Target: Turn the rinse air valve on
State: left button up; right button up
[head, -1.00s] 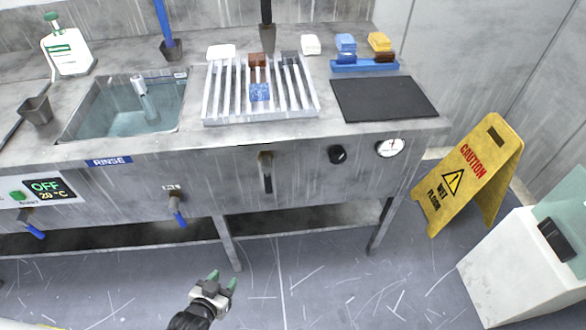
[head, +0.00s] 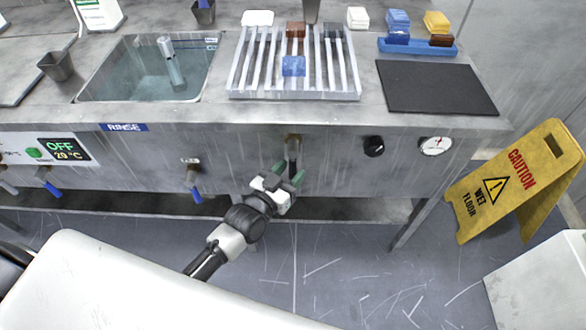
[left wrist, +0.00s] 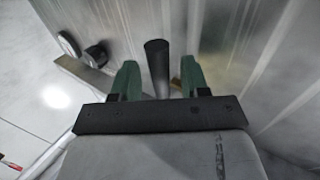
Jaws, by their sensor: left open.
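A valve with a brass-coloured body and a dark lever (head: 292,150) is on the front panel of the steel bench, below the slatted rack. The lever points down. My left gripper (head: 289,177) is open at this lever, its green fingertips on either side of the lower end. In the left wrist view the dark lever (left wrist: 157,62) stands between the two green fingers (left wrist: 159,76), with gaps visible on both sides. Another valve with a blue lever (head: 195,190) hangs to the left, under a small label too small to read. My right gripper is out of view.
A black knob (head: 373,146) and a round gauge (head: 436,146) sit right of the dark lever. The sink (head: 150,72) and slatted rack (head: 345,95) are above. A yellow caution sign (head: 520,180) stands on the floor at right. My white body part covers the lower left.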

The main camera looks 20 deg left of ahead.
pick_arm(q)
jog(key=shift+w+d, duration=0.2)
jog(key=shift+w, duration=0.5)
grip_shut()
